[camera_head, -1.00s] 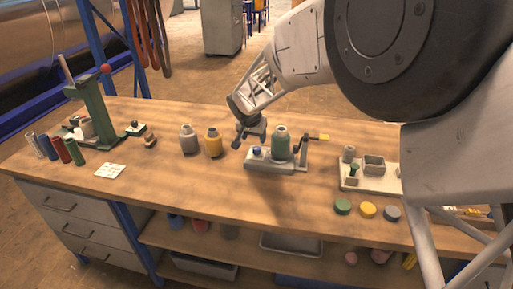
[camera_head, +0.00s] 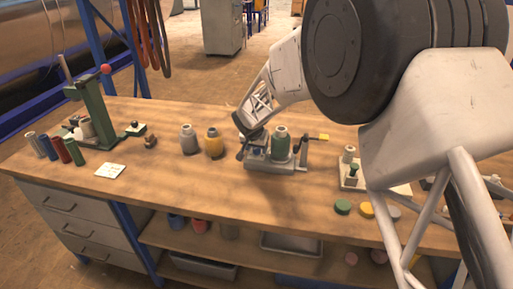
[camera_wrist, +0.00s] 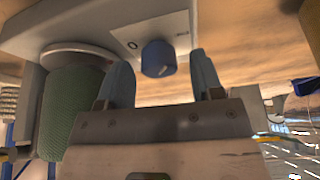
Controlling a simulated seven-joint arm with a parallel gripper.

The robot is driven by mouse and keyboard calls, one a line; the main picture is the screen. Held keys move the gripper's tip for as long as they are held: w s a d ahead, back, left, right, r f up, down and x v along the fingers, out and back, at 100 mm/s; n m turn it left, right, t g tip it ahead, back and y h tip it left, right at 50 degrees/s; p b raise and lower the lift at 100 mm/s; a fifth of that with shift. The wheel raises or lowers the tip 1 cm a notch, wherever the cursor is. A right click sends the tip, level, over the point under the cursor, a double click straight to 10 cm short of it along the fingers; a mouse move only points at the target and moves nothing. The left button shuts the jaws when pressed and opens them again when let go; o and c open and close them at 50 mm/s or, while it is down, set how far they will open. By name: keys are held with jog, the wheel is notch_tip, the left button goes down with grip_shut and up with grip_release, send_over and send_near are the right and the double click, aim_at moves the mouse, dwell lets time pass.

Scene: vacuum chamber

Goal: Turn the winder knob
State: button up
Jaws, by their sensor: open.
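The winder (camera_head: 285,167) is a light grey block on the wooden bench. It carries a green spool (camera_head: 281,146) and a crank with a yellow handle (camera_head: 323,137). Its small blue winder knob (camera_head: 257,152) is at the left, partly hidden by my gripper in the head view. My gripper (camera_head: 250,150) is open and down at the knob. In the wrist view, the blue knob (camera_wrist: 158,58) shows between my two fingertips (camera_wrist: 160,66), with a visible gap on each side. The marked grey panel (camera_wrist: 110,30) is behind it, and the green spool (camera_wrist: 72,110) is to the left.
A pale tray (camera_head: 350,185) with small parts and several coloured caps lie to the right. A green stand (camera_head: 98,110) is far left. The bench front is mostly clear.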

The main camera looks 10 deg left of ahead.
jog(key=shift+f, duration=0.1)
jog(key=c, duration=0.9)
jog(key=shift+m+h, duration=0.3)
jog(key=shift+m, duration=0.2)
jog(key=m, duration=0.2)
jog(key=shift+m+h, duration=0.3)
jog(key=shift+h, duration=0.1)
jog(key=shift+w+m+g+h, duration=0.1)
jog(key=shift+m+g+h, duration=0.25)
jog(key=shift+m, duration=0.7)
jog(key=shift+m+g+h, duration=0.25)
jog(key=shift+m+h, duration=0.1)
jog(key=shift+m, duration=0.7)
